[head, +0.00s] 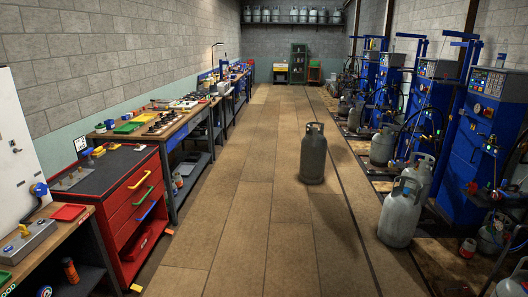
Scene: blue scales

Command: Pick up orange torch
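An orange, upright cylindrical object (71,271), which looks like the torch, stands at the lower left of the head view. It is on the dark lower shelf (92,278) of the near wooden bench, below the bench top. It is small in the picture, so its details are hard to tell. Neither of my grippers shows in this view.
The wooden bench (50,243) and a red tool cabinet (128,205) line the left side. A grey-green gas cylinder (313,155) stands on the open floor. White cylinders (399,213) and blue scale machines (483,125) line the right.

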